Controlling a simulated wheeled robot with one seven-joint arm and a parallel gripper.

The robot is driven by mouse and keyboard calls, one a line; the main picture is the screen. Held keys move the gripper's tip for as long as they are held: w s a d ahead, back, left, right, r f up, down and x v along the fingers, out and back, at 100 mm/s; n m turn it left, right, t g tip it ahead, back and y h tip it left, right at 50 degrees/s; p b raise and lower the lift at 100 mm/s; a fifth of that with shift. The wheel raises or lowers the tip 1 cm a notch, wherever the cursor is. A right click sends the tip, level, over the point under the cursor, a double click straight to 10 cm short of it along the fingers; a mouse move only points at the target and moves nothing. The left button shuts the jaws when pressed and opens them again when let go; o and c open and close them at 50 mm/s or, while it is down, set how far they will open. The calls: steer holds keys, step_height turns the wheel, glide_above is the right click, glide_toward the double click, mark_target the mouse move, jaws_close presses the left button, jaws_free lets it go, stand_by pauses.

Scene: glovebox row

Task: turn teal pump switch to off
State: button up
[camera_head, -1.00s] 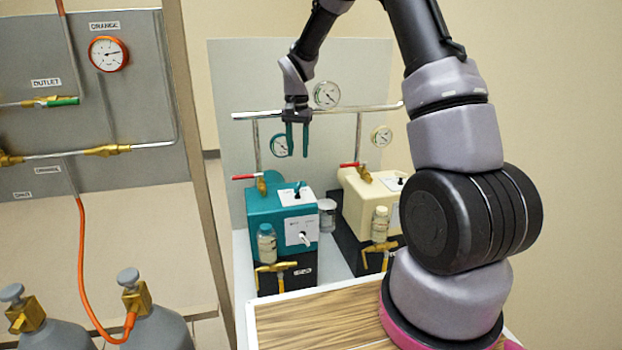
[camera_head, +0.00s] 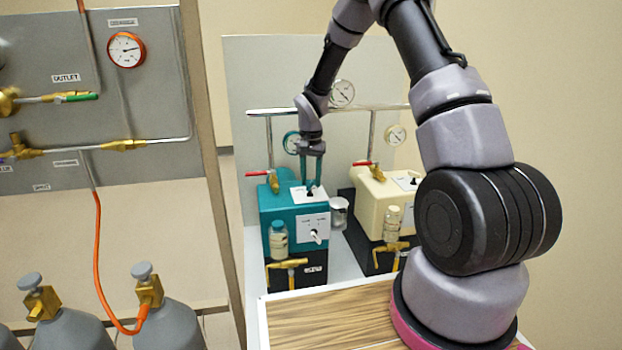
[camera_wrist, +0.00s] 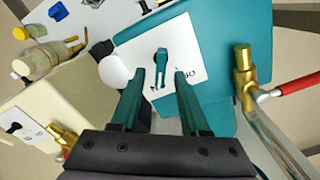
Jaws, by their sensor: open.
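The teal pump (camera_head: 280,205) stands on a black base on the bench, with a white plate (camera_head: 298,195) on its top face. In the wrist view the plate carries a small teal lever switch (camera_wrist: 161,60), with lettering partly hidden by my fingers. My gripper (camera_head: 313,184) is right above this plate, pointing down. It is open; in the wrist view its teal fingers (camera_wrist: 161,78) lie to the left and right of the switch, with nothing seen between them but the lever.
A bottle (camera_head: 278,239) and brass valve (camera_head: 288,265) are in front of the teal pump. A red-handled valve (camera_head: 270,178) and pipes stand behind it.

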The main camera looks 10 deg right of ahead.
jaws_close()
steer(key=shift+n, duration=0.3)
steer(key=shift+w+a+n, duration=0.1)
steer(key=shift+a+n, duration=0.05)
steer(key=shift+n, duration=1.15)
steer(key=shift+a+n, duration=0.15)
steer(key=shift+n, duration=1.15)
jaws_free()
